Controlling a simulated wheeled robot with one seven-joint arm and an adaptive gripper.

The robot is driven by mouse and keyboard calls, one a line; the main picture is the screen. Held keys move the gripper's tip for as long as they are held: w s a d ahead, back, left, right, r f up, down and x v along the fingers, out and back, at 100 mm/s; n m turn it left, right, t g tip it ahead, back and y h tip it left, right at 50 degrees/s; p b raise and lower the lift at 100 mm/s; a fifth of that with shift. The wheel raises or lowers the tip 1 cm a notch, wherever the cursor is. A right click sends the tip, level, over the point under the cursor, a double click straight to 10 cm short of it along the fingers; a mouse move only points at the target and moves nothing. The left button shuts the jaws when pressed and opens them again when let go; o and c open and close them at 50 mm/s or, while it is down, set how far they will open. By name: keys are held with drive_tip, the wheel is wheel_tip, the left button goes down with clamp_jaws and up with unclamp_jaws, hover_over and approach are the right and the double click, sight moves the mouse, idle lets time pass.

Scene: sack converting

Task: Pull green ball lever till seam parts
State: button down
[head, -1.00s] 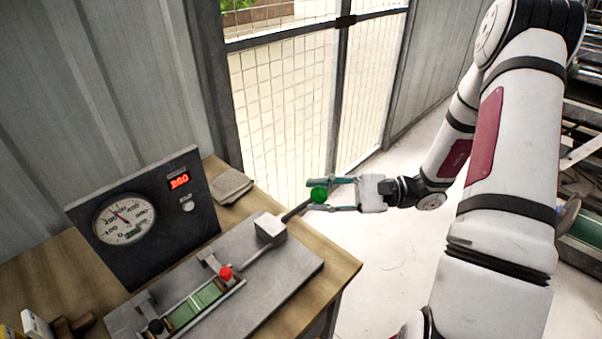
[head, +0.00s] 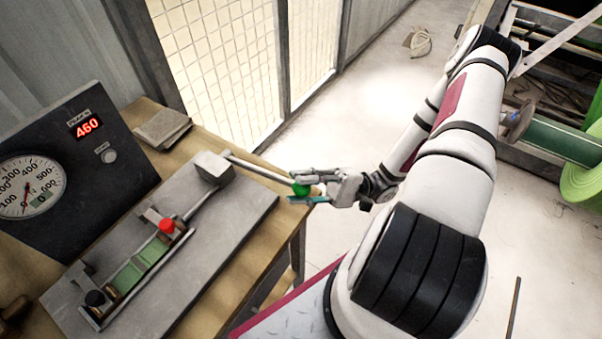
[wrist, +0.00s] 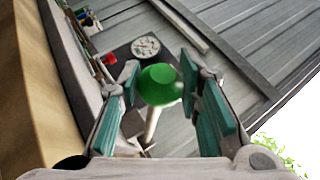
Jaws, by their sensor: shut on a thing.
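My gripper (head: 303,186) is shut on the green ball (head: 302,191) at the end of the lever (head: 258,168). In the wrist view the ball (wrist: 160,84) lies between the two teal finger pads. The lever runs from a grey block (head: 213,168) on the metal plate (head: 235,210). A green strip (head: 128,277) lies between a red-knobbed clamp (head: 167,226) and a black-knobbed clamp (head: 95,298). A line crosses the strip; I cannot tell whether the seam is open. The panel's red display (head: 88,127) reads 460. The dial (head: 30,188) needle points low, near zero.
The plate stands on a wooden bench (head: 255,285). A folded grey cloth or sack stack (head: 163,127) lies behind the block. A mesh gate (head: 225,65) stands behind the bench. Machinery with a green roll (head: 582,185) is at right. The floor between is clear.

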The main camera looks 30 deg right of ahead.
drive_tip(key=shift+s+f, duration=0.1)
drive_tip(key=shift+f, duration=0.55)
drive_tip(key=shift+f, duration=0.1)
drive_tip(key=c, duration=1.2)
unclamp_jaws()
drive_tip(key=shift+d, duration=0.1)
drive_tip(key=shift+o, duration=0.2)
drive_tip(key=v, duration=1.2)
